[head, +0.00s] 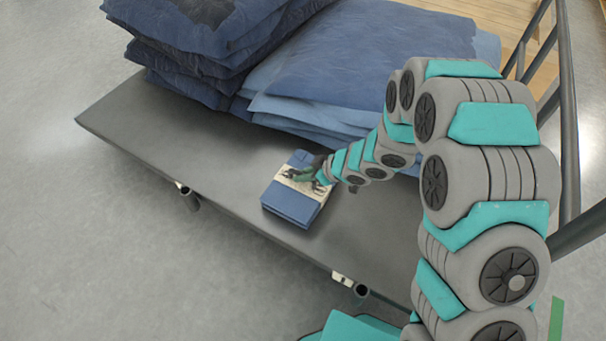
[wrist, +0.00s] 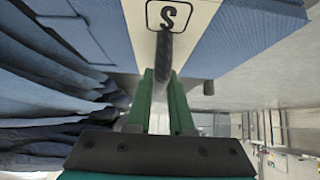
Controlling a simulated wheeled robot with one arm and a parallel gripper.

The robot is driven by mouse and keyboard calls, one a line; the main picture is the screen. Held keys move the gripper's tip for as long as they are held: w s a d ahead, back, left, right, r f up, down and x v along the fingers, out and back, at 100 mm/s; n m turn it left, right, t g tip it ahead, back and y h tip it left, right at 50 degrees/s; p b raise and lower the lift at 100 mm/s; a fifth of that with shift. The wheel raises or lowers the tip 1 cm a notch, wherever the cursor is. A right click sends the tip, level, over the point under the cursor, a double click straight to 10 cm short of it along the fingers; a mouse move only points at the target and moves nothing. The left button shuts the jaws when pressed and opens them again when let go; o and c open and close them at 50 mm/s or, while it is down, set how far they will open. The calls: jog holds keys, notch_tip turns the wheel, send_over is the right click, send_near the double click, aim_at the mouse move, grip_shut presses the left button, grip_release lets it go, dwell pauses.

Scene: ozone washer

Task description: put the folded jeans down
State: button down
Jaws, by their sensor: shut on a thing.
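The folded jeans (head: 291,205) are a small blue bundle with a cream paper band, at the middle of the grey platform near its front edge. They appear to be on or just above the platform surface; I cannot tell whether they touch it. In the wrist view the folded jeans (wrist: 240,40) fill the top, with the band marked with a boxed "S". My gripper (head: 312,172) is shut on the jeans at the band. In the wrist view my gripper's green fingers (wrist: 163,85) reach up to the bundle, and their tips are partly hidden.
The grey platform (head: 150,125) has bare room to the left of the bundle and along its front edge. Tall stacks of dark and lighter blue denim (head: 365,55) stand right behind. A metal rail (head: 568,110) rises at the right.

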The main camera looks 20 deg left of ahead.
jog(key=shift+f, duration=0.45)
jog(key=c, duration=0.7)
grip_release()
